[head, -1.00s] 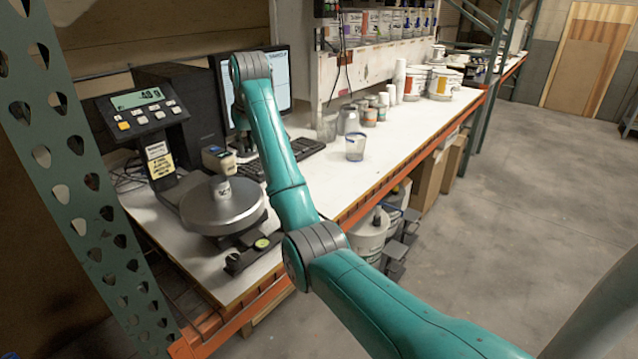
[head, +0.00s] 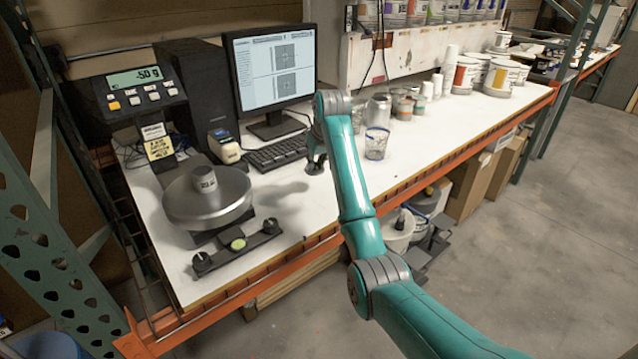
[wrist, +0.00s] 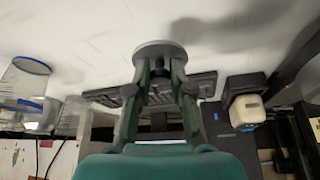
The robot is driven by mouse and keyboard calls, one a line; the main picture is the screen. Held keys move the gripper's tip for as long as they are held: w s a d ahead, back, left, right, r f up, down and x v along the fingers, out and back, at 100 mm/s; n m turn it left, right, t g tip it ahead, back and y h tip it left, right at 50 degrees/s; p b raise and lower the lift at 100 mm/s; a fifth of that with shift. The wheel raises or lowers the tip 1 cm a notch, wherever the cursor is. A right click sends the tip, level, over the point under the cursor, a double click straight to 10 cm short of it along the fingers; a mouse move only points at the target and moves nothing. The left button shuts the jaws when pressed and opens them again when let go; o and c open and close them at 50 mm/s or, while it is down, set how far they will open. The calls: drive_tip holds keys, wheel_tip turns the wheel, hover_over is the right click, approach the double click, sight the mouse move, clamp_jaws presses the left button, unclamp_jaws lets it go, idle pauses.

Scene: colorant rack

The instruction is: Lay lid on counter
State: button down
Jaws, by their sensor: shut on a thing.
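My gripper (wrist: 158,70) is shut on a round grey lid (wrist: 160,48), with a finger on each side of a dark knob under its disc in the wrist view. In the head view my gripper (head: 316,161) is small and dark, just right of the keyboard, and the lid cannot be made out clearly. The white counter (head: 305,212) lies below and in front of it. A broad shadow falls on the counter beside the lid. I cannot tell whether the lid touches the counter.
A clear cup with a blue rim (head: 377,143) stands right of my gripper, with grey cans (head: 403,108) behind it. The keyboard (head: 277,152) and monitor (head: 270,68) are to the left. A scale with a silver pan (head: 228,205) bears a small can. Counter between scale and gripper is bare.

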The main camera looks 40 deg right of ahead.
drive_tip(key=shift+f, duration=3.4)
drive_tip(key=shift+a+f, duration=0.1)
drive_tip(key=shift+f, duration=0.05)
drive_tip(key=c, duration=1)
unclamp_jaws()
drive_tip(key=shift+c, duration=0.2)
drive_tip(key=v, duration=1.2)
drive_tip(key=shift+s, duration=0.15)
